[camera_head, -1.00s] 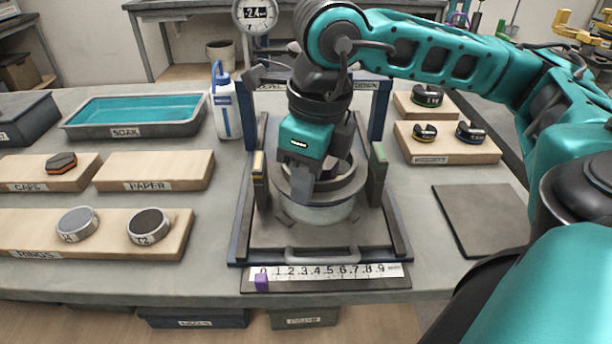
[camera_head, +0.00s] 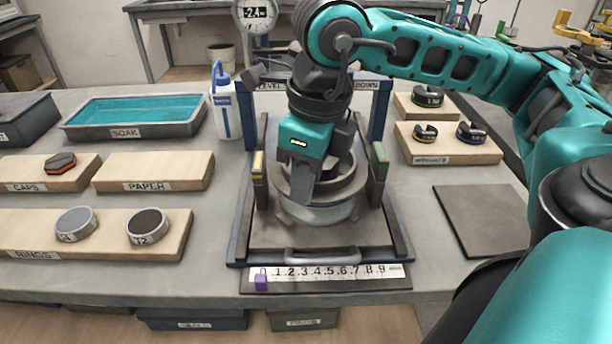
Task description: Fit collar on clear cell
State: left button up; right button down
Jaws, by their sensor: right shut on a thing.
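The grey ring-shaped collar (camera_head: 347,195) is level at the clear cell (camera_head: 318,214), whose pale lower wall shows just beneath it. I cannot tell whether the collar is fully seated. My right gripper (camera_head: 318,182) points down over the middle of the collar and is shut on it. The near finger hides part of the ring, and the far contact is hidden. The cell stands on the dark plate of the blue-framed press (camera_head: 240,222). My left gripper is not in view.
A ruler strip (camera_head: 325,273) with a purple slider lies along the front. Ring board (camera_head: 100,246), paper board (camera_head: 155,170) and soak tray (camera_head: 125,130) are at left, with a bottle (camera_head: 226,112) beside the frame. A weights board (camera_head: 450,150) and bare dark mat (camera_head: 478,218) are at right.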

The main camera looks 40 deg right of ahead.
jog(key=shift+f+b, duration=0.35)
jog(key=shift+b, duration=0.1)
dwell(0.4)
jog(key=c, duration=1)
grip_release()
jog(key=shift+o, duration=0.2)
